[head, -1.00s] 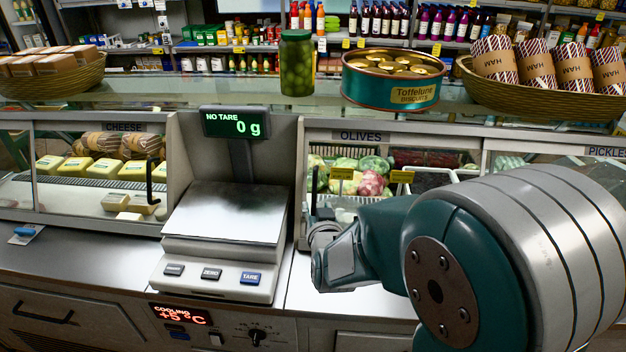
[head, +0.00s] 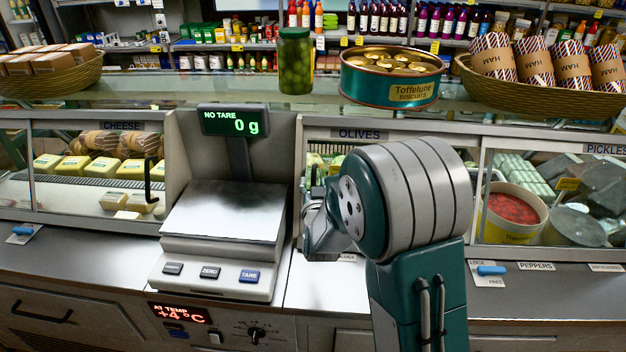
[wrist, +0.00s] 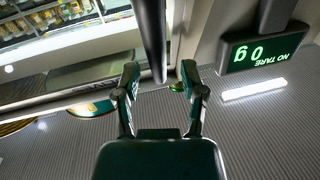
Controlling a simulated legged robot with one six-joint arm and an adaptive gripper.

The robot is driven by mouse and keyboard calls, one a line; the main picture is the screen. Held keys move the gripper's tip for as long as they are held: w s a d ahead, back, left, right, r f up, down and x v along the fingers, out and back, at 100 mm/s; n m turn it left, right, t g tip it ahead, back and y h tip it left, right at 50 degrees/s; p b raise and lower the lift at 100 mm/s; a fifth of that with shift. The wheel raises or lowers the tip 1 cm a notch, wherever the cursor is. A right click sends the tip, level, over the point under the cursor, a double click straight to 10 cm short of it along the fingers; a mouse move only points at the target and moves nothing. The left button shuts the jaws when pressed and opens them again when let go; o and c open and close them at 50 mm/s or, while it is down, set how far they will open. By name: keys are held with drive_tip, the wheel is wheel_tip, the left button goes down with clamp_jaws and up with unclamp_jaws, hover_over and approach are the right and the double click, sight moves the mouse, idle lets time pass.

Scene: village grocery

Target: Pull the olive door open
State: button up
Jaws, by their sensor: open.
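The olive door (head: 350,135), under the OLIVES label, is a glass front in the counter right of the scale; my arm covers much of it. Its dark upright handle bar shows partly in the head view (head: 313,175). In the wrist view, a dark bar (wrist: 152,35), which looks like this handle, comes down between the fingers of my gripper (wrist: 160,75). The fingers are open, one on each side of the bar's end, with gaps visible. In the head view my gripper (head: 316,215) is at the door's left edge, partly hidden by my wrist.
The scale (head: 222,225) stands close left of my gripper; its display (head: 235,122) reads 0 g. A blue lever (head: 491,270) lies by a LOCK/FREE label at right. A jar (head: 296,65) and biscuit tin (head: 390,80) stand on the ledge above. The cheese case (head: 95,165) is at left.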

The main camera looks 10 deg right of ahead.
drive_tip(key=shift+w+d, duration=0.15)
drive_tip(key=shift+w, duration=0.7)
clamp_jaws()
drive_tip(key=shift+d, duration=0.15)
